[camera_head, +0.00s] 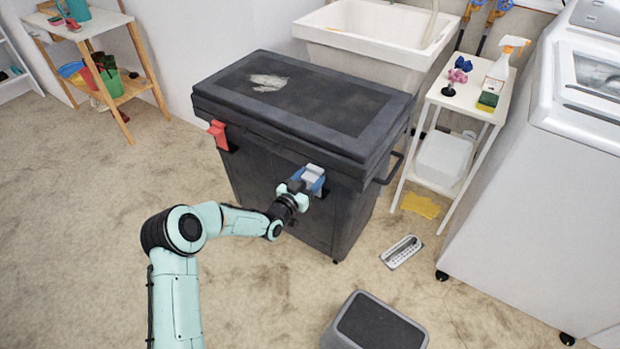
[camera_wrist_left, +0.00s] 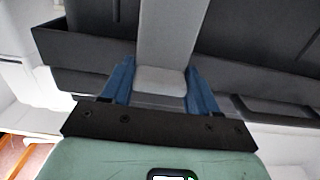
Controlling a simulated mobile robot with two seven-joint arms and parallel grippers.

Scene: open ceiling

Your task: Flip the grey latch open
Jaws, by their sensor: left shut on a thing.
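The grey latch (camera_head: 314,169) is on the front of a large black lidded chest (camera_head: 268,156), right of the middle of that face. My left gripper (camera_head: 311,183) is at the latch, its blue fingers on either side of it. In the left wrist view the grey latch (camera_wrist_left: 171,40) runs up between the two blue fingers, and they are shut on it. The chest lid is down. The fingers partly hide the latch in the head view. My right gripper is not in view.
A red latch (camera_head: 219,133) is on the chest's left part. A white side table (camera_head: 445,97) with a spray bottle (camera_head: 503,65) stands right of it, before a washing machine (camera_head: 570,130). A grey step stool (camera_head: 375,325) and a thin grey item (camera_head: 402,251) lie on the floor.

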